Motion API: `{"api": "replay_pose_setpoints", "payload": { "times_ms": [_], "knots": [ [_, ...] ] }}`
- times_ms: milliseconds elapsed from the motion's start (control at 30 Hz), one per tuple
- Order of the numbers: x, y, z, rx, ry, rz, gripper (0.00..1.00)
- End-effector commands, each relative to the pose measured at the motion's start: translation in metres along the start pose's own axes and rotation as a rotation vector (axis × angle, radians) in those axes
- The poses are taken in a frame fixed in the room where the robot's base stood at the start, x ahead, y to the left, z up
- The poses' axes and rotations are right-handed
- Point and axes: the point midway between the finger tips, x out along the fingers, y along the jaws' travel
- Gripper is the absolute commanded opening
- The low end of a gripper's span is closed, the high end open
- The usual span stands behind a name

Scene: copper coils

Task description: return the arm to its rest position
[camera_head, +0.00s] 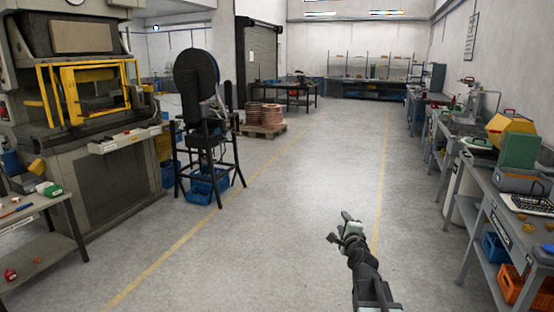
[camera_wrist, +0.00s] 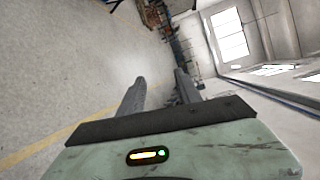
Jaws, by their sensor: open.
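My gripper (camera_head: 347,218) is at the end of my arm, low in the middle right of the head view, raised over the bare floor. In the wrist view its two dark fingers (camera_wrist: 157,92) stand apart with nothing between them. The wrist view is tilted and shows floor on the left and wall and windows on the right. The lower part of my arm runs out of the bottom of the head view.
Copper coils (camera_head: 272,116) sit on a pallet (camera_head: 262,131) at the back. A yellow-framed press (camera_head: 90,90) and a black reel stand (camera_head: 207,140) are on the left. Workbenches (camera_head: 505,225) line the right. The aisle floor (camera_head: 270,220) between is clear.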

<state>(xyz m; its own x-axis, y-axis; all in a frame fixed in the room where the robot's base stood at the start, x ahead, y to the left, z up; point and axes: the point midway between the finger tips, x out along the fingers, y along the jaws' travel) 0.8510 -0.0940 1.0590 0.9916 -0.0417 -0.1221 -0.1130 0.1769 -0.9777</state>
Motion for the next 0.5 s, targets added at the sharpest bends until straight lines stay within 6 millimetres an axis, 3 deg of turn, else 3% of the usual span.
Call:
{"api": "replay_pose_setpoints", "payload": {
  "times_ms": [33,100,200,267,333,400,500],
  "knots": [
    [-0.008,0.02,0.04,-0.113,-0.077,0.087,0.41],
    [-0.023,0.059,0.085,-0.307,-0.19,0.225,0.41],
    [-0.065,0.126,0.125,-0.635,-0.369,0.457,0.41],
    [-0.1,0.166,0.122,-0.845,-0.478,0.62,0.41],
    [-0.141,0.201,0.097,-1.049,-0.592,0.809,0.41],
    [-0.181,0.223,0.074,-1.202,-0.712,0.977,0.41],
    [-0.227,0.237,0.05,-1.341,-0.881,1.159,0.41]
  ]
}}
